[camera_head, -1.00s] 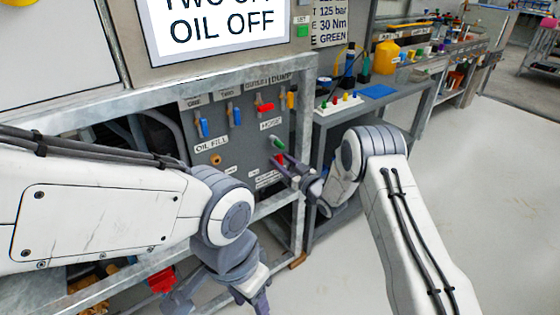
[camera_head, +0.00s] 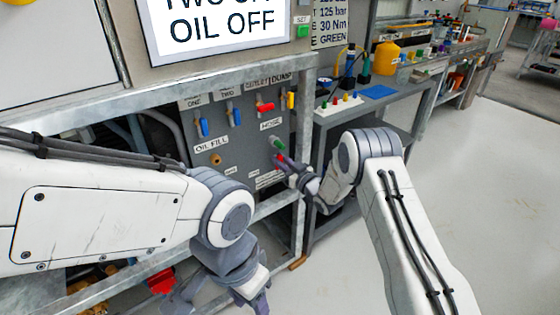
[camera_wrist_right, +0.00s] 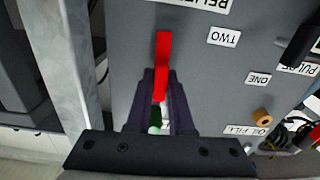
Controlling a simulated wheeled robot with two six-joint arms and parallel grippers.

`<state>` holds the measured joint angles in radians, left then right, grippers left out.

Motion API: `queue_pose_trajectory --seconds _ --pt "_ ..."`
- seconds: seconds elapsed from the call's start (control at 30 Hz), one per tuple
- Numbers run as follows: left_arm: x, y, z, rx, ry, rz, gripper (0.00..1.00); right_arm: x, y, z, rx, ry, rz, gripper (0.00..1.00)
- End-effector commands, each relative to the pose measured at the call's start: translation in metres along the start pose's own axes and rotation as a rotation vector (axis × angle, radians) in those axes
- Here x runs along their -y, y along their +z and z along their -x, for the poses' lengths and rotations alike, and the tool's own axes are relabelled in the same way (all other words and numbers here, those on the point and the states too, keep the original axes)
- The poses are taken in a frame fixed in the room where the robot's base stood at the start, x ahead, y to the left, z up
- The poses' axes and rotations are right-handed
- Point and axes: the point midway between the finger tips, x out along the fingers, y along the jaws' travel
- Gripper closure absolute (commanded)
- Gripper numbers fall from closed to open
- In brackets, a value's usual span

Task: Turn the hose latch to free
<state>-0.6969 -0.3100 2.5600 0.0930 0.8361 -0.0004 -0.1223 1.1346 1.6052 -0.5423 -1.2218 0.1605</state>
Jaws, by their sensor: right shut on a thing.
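The hose latch is a red lever (camera_wrist_right: 162,62) on the grey panel. In the head view the red latch (camera_head: 279,159) shows just below the green hose fitting (camera_head: 278,143), under the HOSE label. My right gripper (camera_head: 287,163) is at the latch. In the right wrist view my right gripper (camera_wrist_right: 161,82) has one dark finger on each side of the red lever and is shut on it; the lever's free end sticks out past the fingertips. A green part (camera_wrist_right: 155,127) shows between the fingers. My left gripper (camera_head: 252,295) hangs low in front of the frame, its jaws unclear.
Blue levers (camera_head: 204,128), another red lever (camera_head: 265,107) and a yellow lever (camera_head: 290,100) sit higher on the panel. An orange knob (camera_wrist_right: 262,117) is beside the OIL FILL label. The metal frame post (camera_wrist_right: 62,60) stands close beside my right gripper. A bench (camera_head: 400,90) stands at the right.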

Motion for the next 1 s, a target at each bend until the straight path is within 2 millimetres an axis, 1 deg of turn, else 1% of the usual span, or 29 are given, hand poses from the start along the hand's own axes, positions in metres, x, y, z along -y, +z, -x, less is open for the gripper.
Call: queue_pose_trajectory --seconds 0.27,0.67,1.0 --pt "0.001 0.001 -0.016 0.0 0.0 0.0 0.5 0.0 0.003 0.0 0.0 0.001 0.174 1.0" --pt "0.004 0.003 -0.048 0.0 0.0 0.0 0.5 0.002 0.004 0.0 -0.001 0.002 0.551 1.0" --pt "0.006 0.004 -0.08 0.0 0.0 0.0 0.5 0.003 0.006 0.0 -0.001 0.002 0.875 1.0"
